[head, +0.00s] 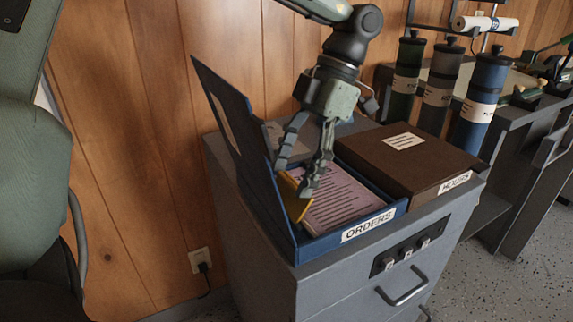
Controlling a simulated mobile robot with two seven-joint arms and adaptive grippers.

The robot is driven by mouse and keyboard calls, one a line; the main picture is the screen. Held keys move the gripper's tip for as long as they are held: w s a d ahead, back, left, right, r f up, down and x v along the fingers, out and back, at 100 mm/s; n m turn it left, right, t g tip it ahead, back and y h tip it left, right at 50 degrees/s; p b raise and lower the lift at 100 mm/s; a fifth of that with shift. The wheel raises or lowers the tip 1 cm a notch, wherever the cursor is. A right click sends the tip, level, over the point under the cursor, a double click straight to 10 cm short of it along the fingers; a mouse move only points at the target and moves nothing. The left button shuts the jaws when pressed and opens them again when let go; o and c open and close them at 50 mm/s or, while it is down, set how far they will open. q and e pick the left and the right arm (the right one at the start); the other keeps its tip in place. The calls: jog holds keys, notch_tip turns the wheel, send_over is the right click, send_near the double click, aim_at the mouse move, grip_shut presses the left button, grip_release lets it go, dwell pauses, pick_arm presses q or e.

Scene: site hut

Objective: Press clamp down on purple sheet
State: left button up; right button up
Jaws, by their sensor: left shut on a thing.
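The purple sheet (341,203) with printed lines lies in the open blue box file (374,221) labelled ORDERS. A yellow clamp (296,207) is at the left part of the sheet, partly hidden by my fingers. My left gripper (295,180) reaches down into the file from above, its fingers on either side of the clamp's upper part, shut on it. I cannot tell whether the clamp touches the sheet. My right gripper is not in view.
The file's blue lid (232,128) stands raised on the left. A closed brown box file (409,160) sits to the right on the grey cabinet (345,286). Dark canisters (439,86) and a blue-grey one (482,99) stand behind. A wooden wall (135,150) rises behind the cabinet.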

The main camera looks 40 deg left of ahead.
pick_arm(q)
jog(key=shift+w+d+f+g+y, duration=0.25)
jog(key=shift+w+f+g+y, duration=0.2)
jog(key=shift+g, duration=0.55)
jog(key=shift+w, duration=0.1)
jog(key=o, duration=1.2)
jog(key=shift+r, duration=0.1)
jog(key=shift+r, duration=0.1)
notch_tip(320, 180, up, 10)
jog(key=shift+f, duration=0.1)
jog(key=shift+c, duration=0.5)
